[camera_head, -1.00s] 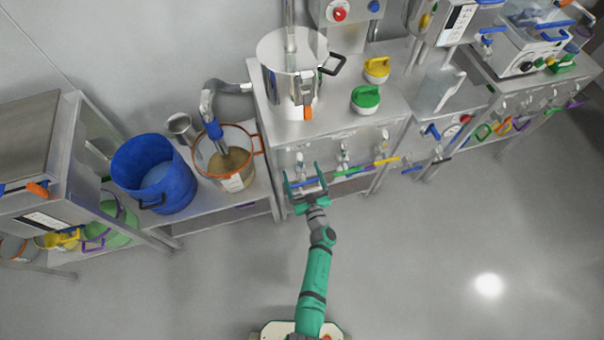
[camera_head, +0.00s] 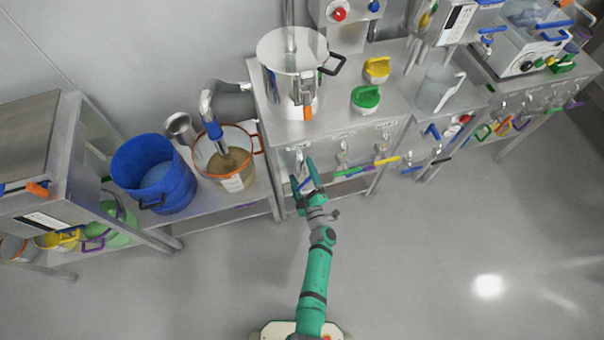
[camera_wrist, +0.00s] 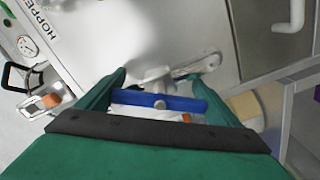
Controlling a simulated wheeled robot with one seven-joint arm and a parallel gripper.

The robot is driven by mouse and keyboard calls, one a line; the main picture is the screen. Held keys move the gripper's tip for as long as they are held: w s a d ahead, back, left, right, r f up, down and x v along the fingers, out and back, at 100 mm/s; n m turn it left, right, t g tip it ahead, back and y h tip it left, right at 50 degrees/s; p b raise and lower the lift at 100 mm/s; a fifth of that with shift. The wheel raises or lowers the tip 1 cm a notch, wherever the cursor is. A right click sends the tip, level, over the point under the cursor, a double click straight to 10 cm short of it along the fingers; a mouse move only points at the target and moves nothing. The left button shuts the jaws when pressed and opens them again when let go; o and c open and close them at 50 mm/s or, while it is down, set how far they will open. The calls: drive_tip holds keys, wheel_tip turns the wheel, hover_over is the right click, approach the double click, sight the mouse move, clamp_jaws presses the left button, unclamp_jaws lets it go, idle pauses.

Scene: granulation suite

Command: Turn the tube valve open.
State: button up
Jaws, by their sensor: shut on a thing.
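The tube valve has a blue bar handle (camera_wrist: 155,101) with a pale round hub, in the middle of the wrist view. In the head view a small bit of the blue handle (camera_head: 303,184) shows between my fingers, at the front of the steel bench. My green gripper (camera_head: 303,174) is at this leftmost valve of the bench front. In the wrist view my gripper (camera_wrist: 166,80) has one finger at each end of the blue bar and is shut on it. The fingers' contact with the bar ends is partly hidden. The valve's metal body lies behind the handle.
To the right on the same bench front are valves with a green handle (camera_head: 349,171) and a yellow handle (camera_head: 386,161). A steel pot (camera_head: 291,52) stands on the bench above. A blue bucket (camera_head: 153,174) and an orange-rimmed container (camera_head: 234,181) stand left. The floor in front is clear.

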drive_tip(key=n, duration=0.6)
drive_tip(key=shift+n, duration=0.3)
idle(0.4)
drive_tip(key=o, duration=0.9)
drive_tip(key=shift+v, duration=5.4)
drive_tip(key=s+r+m+h, duration=0.2)
drive_tip(key=s+r+m, duration=0.5)
drive_tip(key=s, duration=0.3)
drive_tip(key=s+a+r+m+g+h, duration=0.1)
drive_tip(key=s+r+m, duration=0.6)
drive_tip(key=s+r, duration=0.3)
drive_tip(key=s+r+m+h, duration=0.2)
drive_tip(key=s+r+m, duration=0.5)
drive_tip(key=s, duration=0.3)
drive_tip(key=shift+a+r+m+g+h, duration=0.3)
drive_tip(key=shift+a+r+g, duration=0.1)
drive_tip(key=shift+r, duration=0.3)
